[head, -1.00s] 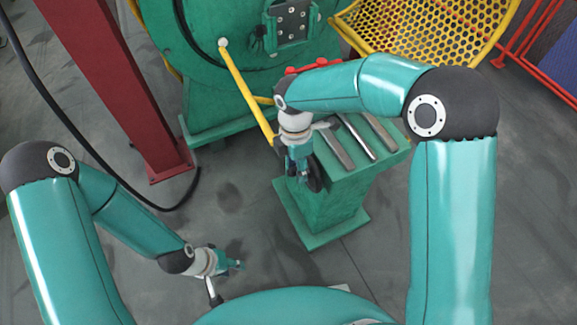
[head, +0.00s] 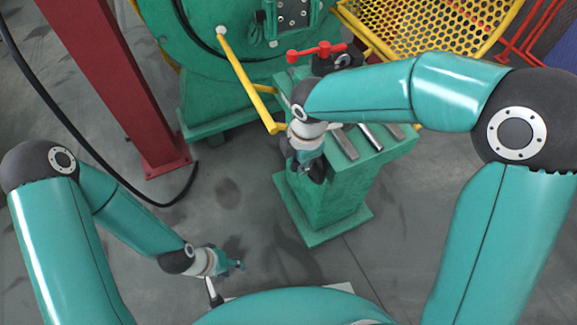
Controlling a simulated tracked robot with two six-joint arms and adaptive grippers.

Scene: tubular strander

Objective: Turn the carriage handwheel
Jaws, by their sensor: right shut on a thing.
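My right gripper (head: 308,165) reaches down to the upper front of the green pedestal (head: 340,195). It is shut on a dark rounded part, which seems to be the carriage handwheel (head: 318,172). The gripper and wrist cover most of that part, so its full outline and turn angle are hidden. My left gripper (head: 240,266) hangs low over the floor at the lower left, away from the pedestal. It is too small to tell whether its fingers are open or shut.
Grey metal bars (head: 371,137) lie on the pedestal top. A red handle (head: 318,51) stands behind them. A yellow lever (head: 245,80) slants from the green machine (head: 205,90) close to my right wrist. A red column (head: 118,85) and black cable stand left. A yellow mesh guard (head: 420,25) is at the back.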

